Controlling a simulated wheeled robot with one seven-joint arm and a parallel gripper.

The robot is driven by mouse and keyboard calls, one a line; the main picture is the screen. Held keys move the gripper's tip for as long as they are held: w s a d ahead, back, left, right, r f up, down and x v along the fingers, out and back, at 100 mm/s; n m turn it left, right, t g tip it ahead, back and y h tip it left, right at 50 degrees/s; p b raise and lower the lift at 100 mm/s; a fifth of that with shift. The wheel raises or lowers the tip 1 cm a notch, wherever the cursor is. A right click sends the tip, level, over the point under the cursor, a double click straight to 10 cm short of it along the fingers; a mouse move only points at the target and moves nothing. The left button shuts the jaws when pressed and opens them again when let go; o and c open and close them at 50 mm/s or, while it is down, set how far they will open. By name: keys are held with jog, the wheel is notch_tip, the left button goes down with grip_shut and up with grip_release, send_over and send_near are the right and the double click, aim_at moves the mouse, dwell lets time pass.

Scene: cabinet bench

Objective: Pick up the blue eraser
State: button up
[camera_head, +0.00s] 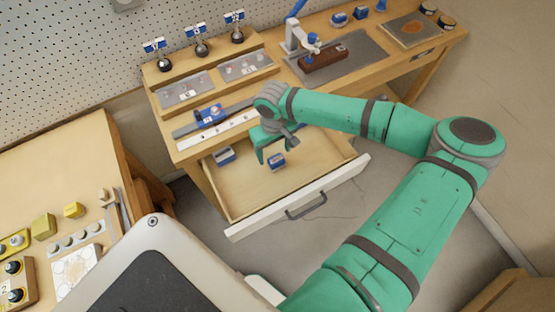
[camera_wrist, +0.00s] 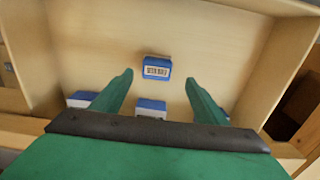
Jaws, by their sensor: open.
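The drawer (camera_head: 245,200) is pulled open and holds small blue-and-white blocks. In the wrist view one blue block with a printed white label (camera_wrist: 157,67) lies ahead, between the lines of the fingertips. Another blue-and-white block (camera_wrist: 82,98) lies at the left, beside the left finger. Which is the eraser I cannot tell. My gripper (camera_wrist: 160,82) is open and empty above the drawer floor.
The drawer's white front (camera_head: 330,190) has a dark handle (camera_head: 306,205). The bench top (camera_head: 275,85) above carries a ruler (camera_head: 217,132), tools and trays. A side table (camera_head: 50,170) stands at the left.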

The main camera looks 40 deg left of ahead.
aim_at(276, 160)
jog(key=shift+w+f, duration=0.2)
jog(key=shift+f, duration=0.75)
jog(key=shift+d+f, duration=0.1)
jog(key=shift+f, duration=2.2)
jog(key=shift+c, duration=0.3)
jog(key=shift+d, duration=0.1)
jog(key=c, duration=1.1)
